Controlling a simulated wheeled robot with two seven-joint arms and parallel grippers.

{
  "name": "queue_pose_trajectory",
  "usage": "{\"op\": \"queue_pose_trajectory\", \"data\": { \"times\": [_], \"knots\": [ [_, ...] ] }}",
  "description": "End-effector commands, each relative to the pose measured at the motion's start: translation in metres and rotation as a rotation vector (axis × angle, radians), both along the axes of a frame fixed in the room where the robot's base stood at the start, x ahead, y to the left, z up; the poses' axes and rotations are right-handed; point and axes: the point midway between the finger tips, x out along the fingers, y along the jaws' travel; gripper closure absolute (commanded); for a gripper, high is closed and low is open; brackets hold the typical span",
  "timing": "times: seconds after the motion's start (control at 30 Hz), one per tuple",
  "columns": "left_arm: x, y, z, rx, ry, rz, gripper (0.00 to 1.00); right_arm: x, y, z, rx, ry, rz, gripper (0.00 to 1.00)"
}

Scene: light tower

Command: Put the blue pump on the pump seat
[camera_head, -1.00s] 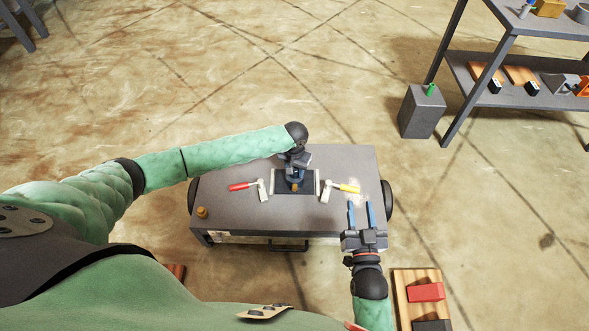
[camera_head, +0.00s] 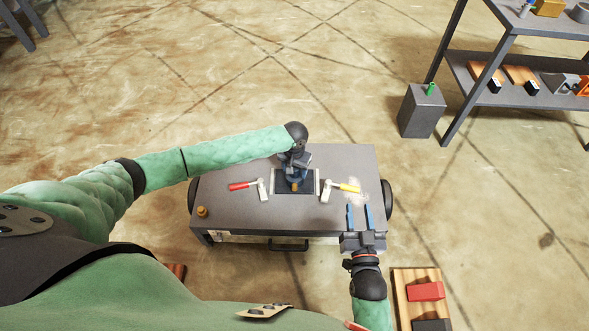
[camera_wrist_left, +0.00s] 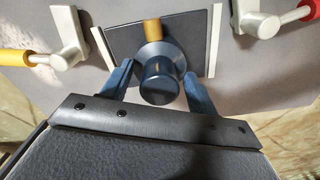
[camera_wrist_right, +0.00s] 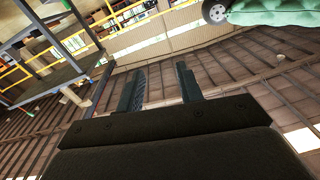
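The blue pump (camera_wrist_left: 159,82), a dark blue round body with a wider collar and a brass-coloured port, stands over the dark square seat plate (camera_wrist_left: 122,41) on the grey cart. In the head view the pump is mostly hidden by my left wrist; its brass port (camera_head: 295,187) shows below. My left gripper (camera_wrist_left: 158,72) is above it, its blue fingers spread on either side of the pump and apart from its round body. Whether the pump rests fully on the seat is hidden. My right gripper (camera_head: 358,208) is open and empty, over the cart's right front part.
Two toggle clamps flank the plate, one red-handled (camera_head: 248,186) and one yellow-handled (camera_head: 341,189). A small brass part (camera_head: 202,212) stands at the cart's left front. A shelf rack (camera_head: 470,80) and grey box (camera_head: 422,112) stand back right.

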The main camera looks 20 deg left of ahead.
Motion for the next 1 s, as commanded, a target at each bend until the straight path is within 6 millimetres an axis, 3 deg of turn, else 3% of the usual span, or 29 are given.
{"op": "queue_pose_trajectory", "data": {
  "times": [0.2, 0.3, 0.43, 1.0],
  "knots": [
    [0.000, 0.000, 0.001, 0.000, 0.000, 0.000, 0.41, 0.001, 0.000, 0.003, 0.002, -0.015, -0.001, 0.64],
    [0.000, 0.000, 0.007, 0.000, -0.001, 0.001, 0.41, 0.003, -0.001, 0.017, 0.010, -0.045, -0.004, 0.64],
    [0.000, 0.000, 0.018, 0.000, 0.000, 0.000, 0.41, -0.001, -0.001, -0.017, -0.016, 0.054, 0.004, 0.64],
    [0.001, 0.000, 0.071, -0.001, -0.002, 0.000, 0.41, -0.039, -0.002, -0.126, -0.087, 0.392, 0.032, 0.64]
  ]
}}
